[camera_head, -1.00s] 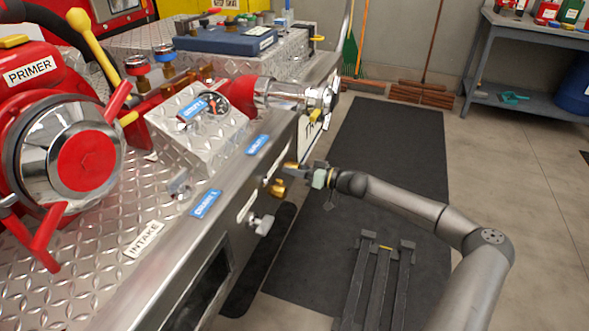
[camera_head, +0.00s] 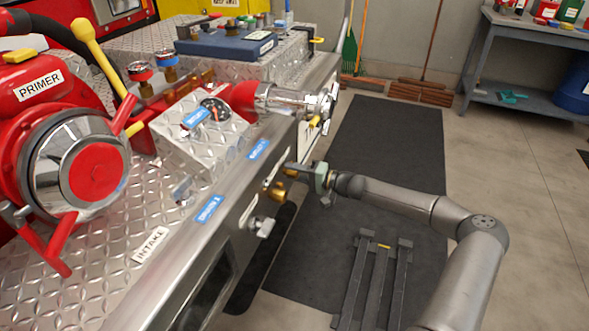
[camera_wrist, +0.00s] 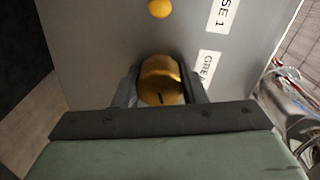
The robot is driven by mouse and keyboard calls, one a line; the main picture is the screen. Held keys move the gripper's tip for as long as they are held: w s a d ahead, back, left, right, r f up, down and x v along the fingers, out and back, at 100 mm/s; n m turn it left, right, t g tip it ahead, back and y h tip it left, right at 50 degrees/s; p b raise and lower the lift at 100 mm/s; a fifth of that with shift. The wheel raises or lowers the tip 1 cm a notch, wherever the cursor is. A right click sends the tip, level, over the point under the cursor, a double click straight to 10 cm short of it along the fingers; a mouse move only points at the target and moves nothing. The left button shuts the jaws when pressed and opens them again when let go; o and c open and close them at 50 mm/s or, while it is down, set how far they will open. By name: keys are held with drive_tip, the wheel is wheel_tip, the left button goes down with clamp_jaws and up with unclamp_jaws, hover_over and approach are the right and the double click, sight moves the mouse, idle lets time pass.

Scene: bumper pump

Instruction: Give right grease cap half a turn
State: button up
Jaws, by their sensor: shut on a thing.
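The right grease cap is a round brass knob with a dark slot mark, seen end-on in the wrist view (camera_wrist: 160,72). My gripper (camera_wrist: 160,92) has one dark finger on each side of it, closed on the cap. In the head view my gripper (camera_head: 293,167) reaches the side panel from the right and mostly hides this cap. Another brass cap (camera_head: 277,190) shows nearer the camera on the same panel. A smaller brass fitting (camera_wrist: 159,8) is at the top edge of the wrist view. A label beginning "GREA" (camera_wrist: 208,72) is beside the held cap, partly cut off.
The steel panel (camera_head: 228,220) carries a silver valve handle (camera_head: 261,226) below the caps. A chrome outlet (camera_head: 290,100) juts out above and beyond my gripper. A black mat (camera_head: 390,150) covers the floor, and a workbench (camera_head: 515,40) stands at the back right.

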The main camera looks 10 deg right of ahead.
drive_tip(key=m+p, duration=0.3)
drive_tip(key=m, duration=0.4)
drive_tip(key=shift+r+p, duration=0.1)
drive_tip(key=shift+p, duration=0.25)
drive_tip(key=m+p, duration=0.2)
drive_tip(key=m, duration=0.4)
drive_tip(key=shift+m+p, duration=0.3)
drive_tip(key=shift+p, duration=0.05)
drive_tip(key=m+p, duration=0.1)
drive_tip(key=m, duration=0.3)
drive_tip(key=shift+m+p, duration=0.45)
drive_tip(key=shift+m, duration=1.55)
drive_tip(key=o, duration=1)
